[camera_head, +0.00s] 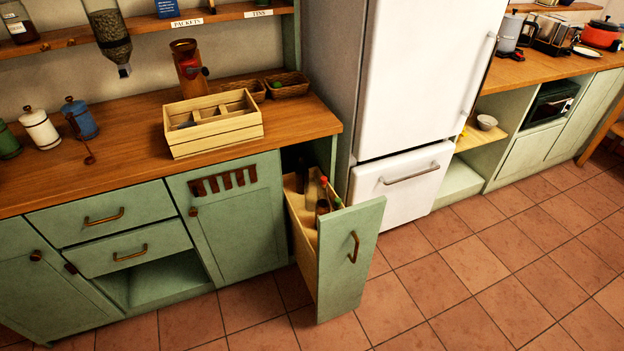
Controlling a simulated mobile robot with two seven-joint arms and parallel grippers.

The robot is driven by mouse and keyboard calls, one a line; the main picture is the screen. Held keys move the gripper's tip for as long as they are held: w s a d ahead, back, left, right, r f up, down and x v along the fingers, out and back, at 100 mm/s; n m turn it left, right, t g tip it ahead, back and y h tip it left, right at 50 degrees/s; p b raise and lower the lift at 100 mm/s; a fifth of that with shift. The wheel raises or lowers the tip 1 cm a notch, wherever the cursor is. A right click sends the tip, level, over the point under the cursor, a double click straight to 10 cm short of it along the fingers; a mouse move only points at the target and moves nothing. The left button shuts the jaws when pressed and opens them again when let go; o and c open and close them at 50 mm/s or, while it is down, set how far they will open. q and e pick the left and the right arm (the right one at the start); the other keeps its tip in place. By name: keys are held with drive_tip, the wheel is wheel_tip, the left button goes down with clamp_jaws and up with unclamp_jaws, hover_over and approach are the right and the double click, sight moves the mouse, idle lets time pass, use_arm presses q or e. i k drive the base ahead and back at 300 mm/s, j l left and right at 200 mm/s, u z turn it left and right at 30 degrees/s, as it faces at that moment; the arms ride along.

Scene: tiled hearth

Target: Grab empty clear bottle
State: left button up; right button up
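A tall green pull-out drawer (347,262) stands open beside the fridge. Several bottles stand inside it, small and partly hidden by its front panel. One is a brown bottle (322,208), and a green bottle (337,202) stands at its right. A red cap shows just behind them. I cannot tell for sure which bottle is clear and empty. Neither of my grippers is in view.
A wooden counter (110,175) above the drawer holds a slatted wooden crate (213,135), wicker baskets (287,85) and several canisters (40,128). A white fridge (425,80) stands right of the drawer. The tiled floor (470,280) in front is clear.

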sight(311, 188)
drive_tip(key=i+l+u, duration=0.1)
drive_tip(key=i+l, duration=0.25)
drive_tip(key=i+l+u, duration=0.1)
drive_tip(key=i+l, duration=0.2)
drive_tip(key=l, duration=0.2)
drive_tip(key=i+l, duration=0.15)
drive_tip(key=l, duration=0.15)
drive_tip(key=i+l+u, duration=0.1)
drive_tip(key=l, duration=0.2)
drive_tip(key=i+l+u, duration=0.1)
drive_tip(key=l, duration=0.2)
drive_tip(key=i+l, duration=0.1)
drive_tip(key=l, duration=0.45)
drive_tip(key=i+l+u, duration=0.1)
drive_tip(key=l, duration=0.4)
drive_tip(key=i+l, duration=0.1)
drive_tip(key=l, duration=0.45)
drive_tip(key=i+j, duration=0.4)
